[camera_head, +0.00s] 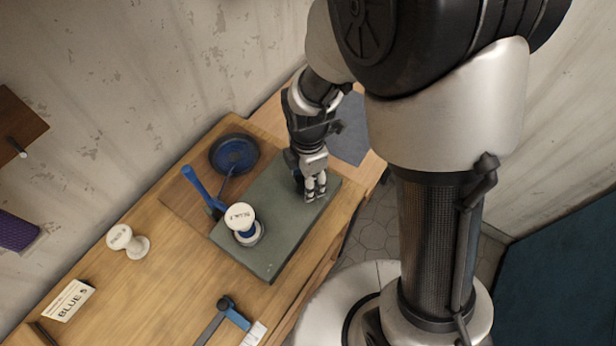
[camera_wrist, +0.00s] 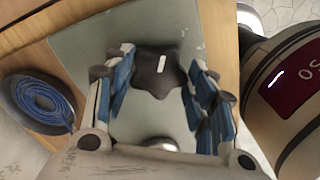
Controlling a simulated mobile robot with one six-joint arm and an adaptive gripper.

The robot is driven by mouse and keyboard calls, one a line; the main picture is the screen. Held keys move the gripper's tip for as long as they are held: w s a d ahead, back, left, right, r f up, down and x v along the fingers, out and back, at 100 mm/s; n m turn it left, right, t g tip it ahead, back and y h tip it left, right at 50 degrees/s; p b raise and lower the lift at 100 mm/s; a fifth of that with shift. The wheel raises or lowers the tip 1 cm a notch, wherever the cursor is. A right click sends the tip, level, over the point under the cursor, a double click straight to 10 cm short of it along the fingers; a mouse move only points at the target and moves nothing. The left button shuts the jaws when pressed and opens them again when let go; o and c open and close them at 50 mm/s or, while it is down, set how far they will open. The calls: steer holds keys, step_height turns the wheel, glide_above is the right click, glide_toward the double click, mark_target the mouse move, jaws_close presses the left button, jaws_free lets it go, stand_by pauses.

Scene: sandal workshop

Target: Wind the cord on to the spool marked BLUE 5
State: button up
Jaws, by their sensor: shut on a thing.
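The white spool (camera_head: 240,214) stands upright on the near left part of the grey-green board. Its top lettering is too small to read surely. Some blue cord (camera_head: 246,233) shows around its core. More blue cord lies coiled in a dark round dish (camera_head: 215,163) behind the board; the coil also shows in the wrist view (camera_wrist: 45,102). A thin line runs from the dish towards the spool. My gripper (camera_head: 315,197) points down at the board's far right end. In the wrist view its fingers are shut on a dark lobed knob (camera_wrist: 152,82) with a white mark.
The grey-green board (camera_head: 275,193) lies on a wooden bench (camera_head: 175,285). A blue lever (camera_head: 198,184) rises beside the spool. Another white spool (camera_head: 127,241), a card reading BLUE 5 (camera_head: 69,301) and a blue-and-dark tool (camera_head: 229,316) lie in front. Bare wood lies between them.

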steer(key=shift+c, duration=0.8)
steer(key=shift+s, duration=0.1)
steer(key=m, duration=0.6)
steer(key=shift+m+p, duration=0.3)
steer(key=shift+p, duration=0.1)
steer(key=m, duration=0.6)
steer(key=shift+a, duration=0.1)
steer(key=m+p, duration=0.1)
steer(key=m, duration=0.5)
steer(key=shift+m, duration=0.4)
steer(key=m, duration=0.6)
steer(key=shift+m, duration=0.3)
